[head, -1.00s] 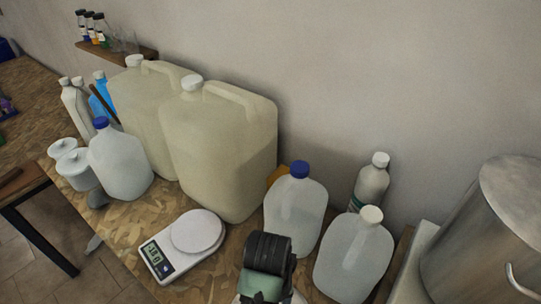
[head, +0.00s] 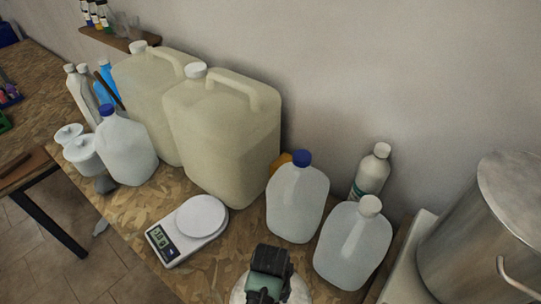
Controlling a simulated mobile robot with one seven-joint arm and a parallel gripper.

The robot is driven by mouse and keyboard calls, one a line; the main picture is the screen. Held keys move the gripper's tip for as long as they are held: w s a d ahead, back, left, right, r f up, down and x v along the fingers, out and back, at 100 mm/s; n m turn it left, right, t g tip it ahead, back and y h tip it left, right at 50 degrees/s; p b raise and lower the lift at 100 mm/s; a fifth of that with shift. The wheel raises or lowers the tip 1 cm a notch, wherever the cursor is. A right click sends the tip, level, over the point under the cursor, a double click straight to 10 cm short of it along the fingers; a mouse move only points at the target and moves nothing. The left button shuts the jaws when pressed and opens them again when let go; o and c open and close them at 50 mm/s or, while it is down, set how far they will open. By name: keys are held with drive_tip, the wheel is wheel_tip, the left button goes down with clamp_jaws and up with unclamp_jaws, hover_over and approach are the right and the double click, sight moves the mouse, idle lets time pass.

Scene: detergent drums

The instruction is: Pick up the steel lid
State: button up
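A large steel pot (head: 465,250) stands at the right edge of the view, partly cut off by the frame. Its flat grey top (head: 518,190) looks like the steel lid lying on it; its right part is outside the picture, and I see no knob on it. A curved metal handle (head: 512,274) sticks out from the pot's front. A dark part of my own arm shows at the bottom centre, well left of the pot and apart from it. My gripper's fingers do not show.
Two big beige canisters (head: 225,140) and a digital scale (head: 188,230) are left. Bare board (head: 215,270) shows in front.

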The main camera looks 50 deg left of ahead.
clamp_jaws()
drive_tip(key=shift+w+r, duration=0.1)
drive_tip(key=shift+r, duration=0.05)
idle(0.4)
